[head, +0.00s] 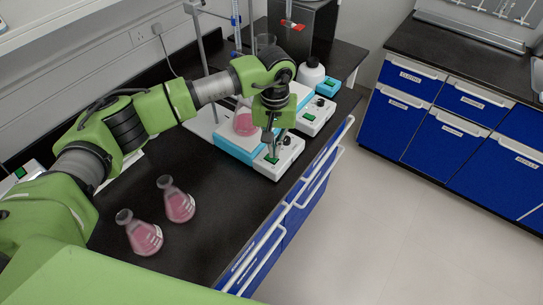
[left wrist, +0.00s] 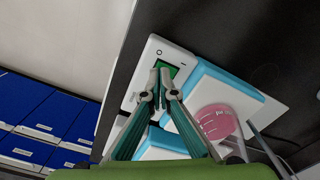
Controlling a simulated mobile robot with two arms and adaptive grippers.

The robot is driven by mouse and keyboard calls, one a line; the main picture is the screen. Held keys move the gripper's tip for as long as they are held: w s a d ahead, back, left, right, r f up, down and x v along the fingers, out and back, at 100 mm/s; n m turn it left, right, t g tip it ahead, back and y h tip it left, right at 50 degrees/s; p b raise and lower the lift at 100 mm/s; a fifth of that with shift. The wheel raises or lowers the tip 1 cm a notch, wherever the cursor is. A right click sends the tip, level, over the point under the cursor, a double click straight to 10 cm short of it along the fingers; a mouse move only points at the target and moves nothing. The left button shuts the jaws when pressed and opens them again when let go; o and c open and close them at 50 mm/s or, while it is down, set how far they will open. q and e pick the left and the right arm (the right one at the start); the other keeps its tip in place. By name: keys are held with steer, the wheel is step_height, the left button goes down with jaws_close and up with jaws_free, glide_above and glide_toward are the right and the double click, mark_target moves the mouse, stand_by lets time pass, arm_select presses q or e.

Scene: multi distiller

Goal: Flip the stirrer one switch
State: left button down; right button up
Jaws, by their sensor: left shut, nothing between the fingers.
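The nearest stirrer is white and light blue, with its white control panel (head: 285,158) at the counter's front edge. A green rocker switch (head: 272,158) sits on that panel; in the left wrist view the green switch (left wrist: 172,70) lies between O and I marks. I see no label telling which stirrer is number one. My left gripper (head: 268,150) points down over the switch, shut and empty. In the left wrist view its fingertips (left wrist: 159,95) overlap the switch's edge; whether they touch it I cannot tell. My right gripper is not in view.
A flask of pink liquid (head: 244,123) stands on the nearest stirrer. A second stirrer panel (head: 318,115) is just behind. Two pink flasks (head: 141,234) (head: 178,200) stand on the black counter nearer me. A metal stand (head: 203,45) rises behind. Blue cabinets (head: 455,105) line the right.

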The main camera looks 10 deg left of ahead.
arm_select(q)
steer(key=shift+s+f+b, duration=0.1)
steer(key=shift+f+b, duration=1.15)
stand_by(0.8)
steer(key=shift+r, duration=0.15)
steer(key=shift+r+p, duration=0.45)
steer(key=shift+r, duration=0.45)
steer(key=shift+r+p, duration=0.7)
steer(key=shift+r, duration=1.8)
